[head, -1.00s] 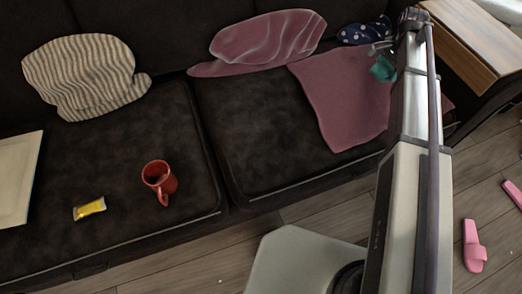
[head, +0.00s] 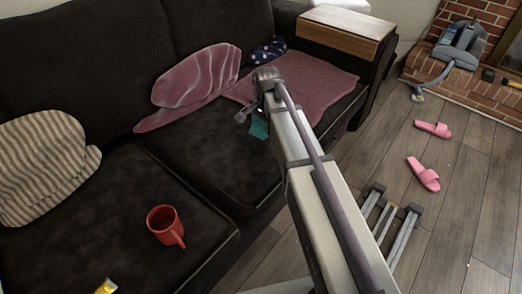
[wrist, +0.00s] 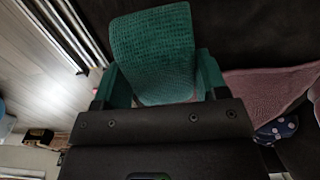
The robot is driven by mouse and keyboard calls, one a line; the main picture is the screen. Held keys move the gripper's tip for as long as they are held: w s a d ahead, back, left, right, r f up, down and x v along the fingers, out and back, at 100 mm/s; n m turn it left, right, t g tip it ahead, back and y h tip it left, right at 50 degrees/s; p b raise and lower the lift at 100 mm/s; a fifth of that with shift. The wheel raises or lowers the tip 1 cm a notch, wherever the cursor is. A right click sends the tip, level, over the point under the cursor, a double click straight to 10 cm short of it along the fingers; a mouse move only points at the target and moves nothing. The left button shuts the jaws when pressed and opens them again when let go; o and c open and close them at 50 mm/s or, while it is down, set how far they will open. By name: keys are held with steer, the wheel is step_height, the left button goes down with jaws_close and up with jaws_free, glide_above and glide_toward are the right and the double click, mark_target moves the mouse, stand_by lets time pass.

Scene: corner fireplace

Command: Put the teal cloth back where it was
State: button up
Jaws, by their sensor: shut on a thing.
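The teal cloth (head: 259,126) hangs from my gripper (head: 250,114) in the head view, in front of the dark seat cushion near the pink throw. In the wrist view the teal cloth (wrist: 155,50) is a textured sheet that fills the space between and beyond the fingers of my gripper (wrist: 158,82). My gripper is shut on it. Its fingertips are mostly hidden by my arm in the head view and by the cloth in the wrist view.
The dark sofa holds a pink throw (head: 318,80), a pink cushion (head: 195,83), a striped cushion (head: 42,165), a polka-dot item (head: 268,50), a red mug (head: 165,226) and a yellow packet (head: 106,287). A wooden armrest tray (head: 345,32) is behind. Pink slippers (head: 424,174) lie on the floor.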

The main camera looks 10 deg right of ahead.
mark_target(265, 147)
step_height(265, 147, down, 9)
steer(key=b, duration=0.7)
steer(key=shift+f, duration=0.1)
steer(key=shift+r, duration=0.3)
steer(key=shift+f, duration=0.25)
steer(key=o, duration=0.8)
steer(key=shift+r, duration=0.1)
steer(key=shift+o, duration=0.2)
